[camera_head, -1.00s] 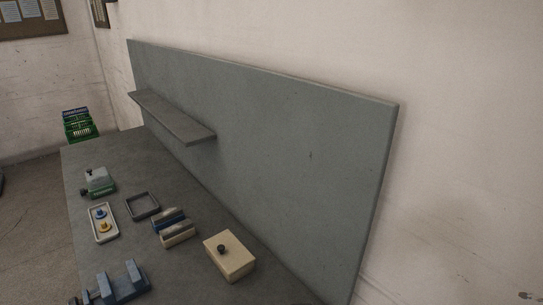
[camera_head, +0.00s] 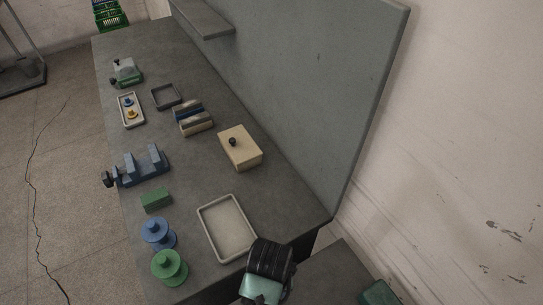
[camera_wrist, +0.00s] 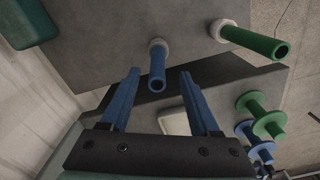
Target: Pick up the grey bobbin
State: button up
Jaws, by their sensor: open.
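I see no grey bobbin in either view now. In the wrist view the green bobbin (camera_wrist: 262,116) and part of the blue bobbin (camera_wrist: 258,148) show at the right. My gripper (camera_wrist: 160,74) is open, with its two blue fingers apart and nothing held. A blue peg (camera_wrist: 157,70) with a pale collar appears between the fingertips in the picture; I cannot tell its distance. A green peg (camera_wrist: 256,42) is to its right.
An empty pale tray (camera_head: 228,228) lies right of the bobbins on the bench (camera_head: 195,185). A green block (camera_head: 155,199), a blue vise-like fixture (camera_head: 140,168) and a cream box with a black knob (camera_head: 240,148) stand farther back. A grey panel (camera_head: 320,90) rises along the right.

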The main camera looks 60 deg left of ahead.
jog(key=shift+w+f+p, duration=0.2)
jog(key=shift+f+p, duration=0.35)
jog(key=shift+f, duration=1.85)
grip_shut()
